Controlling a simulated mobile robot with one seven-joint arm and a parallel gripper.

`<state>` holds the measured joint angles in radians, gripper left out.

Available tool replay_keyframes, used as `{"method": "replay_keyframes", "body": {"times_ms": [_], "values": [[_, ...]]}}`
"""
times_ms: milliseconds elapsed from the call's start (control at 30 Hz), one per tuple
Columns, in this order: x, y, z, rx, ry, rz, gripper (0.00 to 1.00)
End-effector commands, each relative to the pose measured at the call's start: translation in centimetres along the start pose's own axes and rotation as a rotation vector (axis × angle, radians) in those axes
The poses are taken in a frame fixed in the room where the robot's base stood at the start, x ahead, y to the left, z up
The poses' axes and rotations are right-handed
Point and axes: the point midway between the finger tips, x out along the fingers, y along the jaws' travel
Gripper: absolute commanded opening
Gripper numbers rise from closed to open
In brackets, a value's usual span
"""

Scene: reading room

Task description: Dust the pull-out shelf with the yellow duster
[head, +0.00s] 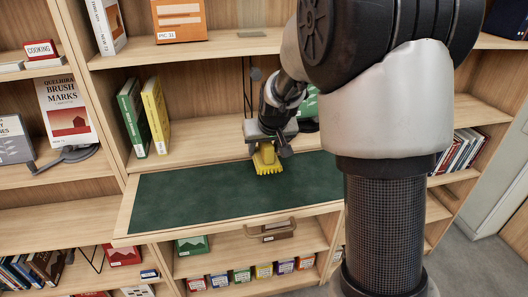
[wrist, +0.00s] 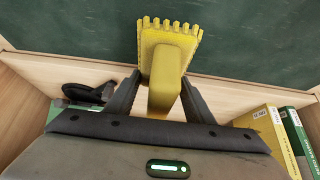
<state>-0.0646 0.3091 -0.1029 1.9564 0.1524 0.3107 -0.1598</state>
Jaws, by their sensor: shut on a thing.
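The pull-out shelf (head: 180,198) extends from the bookcase and has a dark green top inside a light wood rim. Its green surface also fills the top of the wrist view (wrist: 70,30). My gripper (head: 264,150) is over the back middle part of the shelf. It is shut on the yellow duster (head: 268,162), whose toothed edge points down toward the green surface. In the wrist view the duster (wrist: 170,50) sits between both fingers (wrist: 160,95). I cannot tell whether the duster touches the surface.
A green book (head: 133,118) and a yellow book (head: 155,115) stand on the shelf behind, at left. A drawer handle (head: 271,228) is at the pull-out shelf's front. Small coloured boxes (head: 240,276) line a lower shelf. The green top's left part is clear.

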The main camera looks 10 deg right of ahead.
Motion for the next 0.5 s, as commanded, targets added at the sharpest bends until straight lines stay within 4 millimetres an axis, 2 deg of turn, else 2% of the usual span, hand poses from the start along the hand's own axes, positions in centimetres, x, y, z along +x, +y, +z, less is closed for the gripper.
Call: {"method": "replay_keyframes", "body": {"times_ms": [300, 500], "values": [[-2.6, 0.2, -2.1, 0.001, 0.002, 0.0, 0.27], [-3.3, 0.2, -2.7, 0.0, 0.001, 0.0, 0.27]]}}
